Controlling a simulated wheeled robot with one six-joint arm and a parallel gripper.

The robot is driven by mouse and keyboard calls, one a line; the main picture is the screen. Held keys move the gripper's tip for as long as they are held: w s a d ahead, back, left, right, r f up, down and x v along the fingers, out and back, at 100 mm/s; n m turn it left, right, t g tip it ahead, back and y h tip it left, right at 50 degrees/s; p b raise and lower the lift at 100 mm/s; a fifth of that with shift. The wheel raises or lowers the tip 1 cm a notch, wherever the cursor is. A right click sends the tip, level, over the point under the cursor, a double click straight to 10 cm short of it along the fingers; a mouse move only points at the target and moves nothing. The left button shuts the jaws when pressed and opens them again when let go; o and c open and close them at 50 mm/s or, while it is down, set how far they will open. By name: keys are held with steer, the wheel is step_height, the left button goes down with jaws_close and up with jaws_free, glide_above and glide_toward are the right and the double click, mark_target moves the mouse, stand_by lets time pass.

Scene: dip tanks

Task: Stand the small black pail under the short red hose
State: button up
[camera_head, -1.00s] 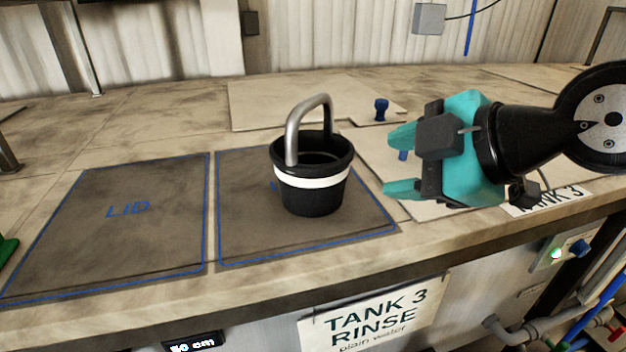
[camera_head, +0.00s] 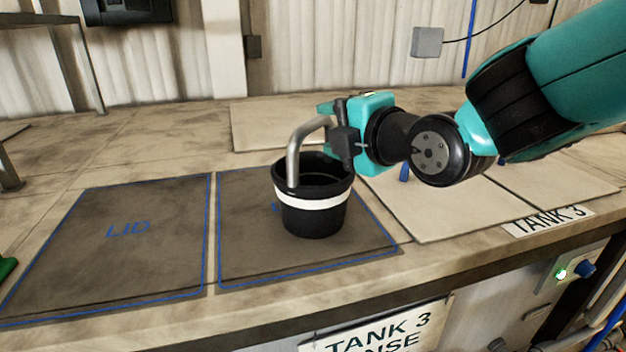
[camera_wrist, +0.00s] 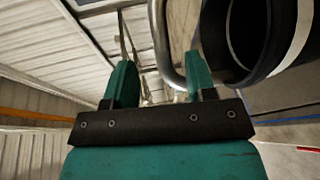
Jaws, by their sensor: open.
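The small black pail (camera_head: 313,219) with a white band and a grey metal handle (camera_head: 294,157) stands upright on the right-hand dark outlined square of the bench. My gripper (camera_head: 328,128) is at the raised handle, over the pail's far right rim. In the wrist view the open fingers (camera_wrist: 156,88) point forward, with the handle (camera_wrist: 162,45) rising between them, closer to the right finger. The pail (camera_wrist: 235,45) fills the upper right of that view. In the head view my gripper hides part of the handle. No red hose shows in either view.
A dark square marked LID (camera_head: 128,231) lies to the left and is bare. Pale panels (camera_head: 425,207) lie to the right and behind. A TANK 3 sign (camera_head: 375,330) hangs on the bench front. A grey box (camera_head: 427,41) is on the back wall.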

mark_target(318, 125)
steer(key=shift+d+p+x, duration=0.2)
steer(key=shift+p+x, duration=1.3)
steer(key=shift+x, duration=1.6)
steer(key=shift+w+f, duration=0.1)
steer(key=shift+w, duration=0.05)
jaws_close()
